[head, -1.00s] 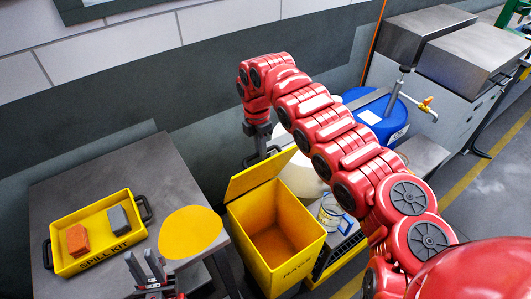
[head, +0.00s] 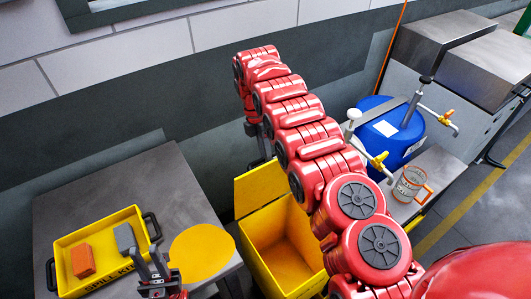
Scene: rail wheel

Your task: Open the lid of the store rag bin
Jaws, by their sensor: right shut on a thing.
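The yellow rag bin (head: 322,283) stands on the floor right of the table, its inside in plain view. Its lid (head: 262,190) is raised and stands up along the bin's back edge. My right gripper (head: 266,148) is just behind the lid's top edge and shut on it; the fingertips are partly hidden by the lid and my arm. My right arm passes over the bin's right side and hides part of it. My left gripper (head: 151,268) is open and empty over the table's front edge, away from the bin.
The grey table (head: 150,190) at left holds a yellow spill kit tray (head: 101,282) with an orange block and a grey block, plus a yellow disc (head: 202,255). A blue drum (head: 388,135) with taps and a mug (head: 410,184) stand right of my arm. A wall is behind.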

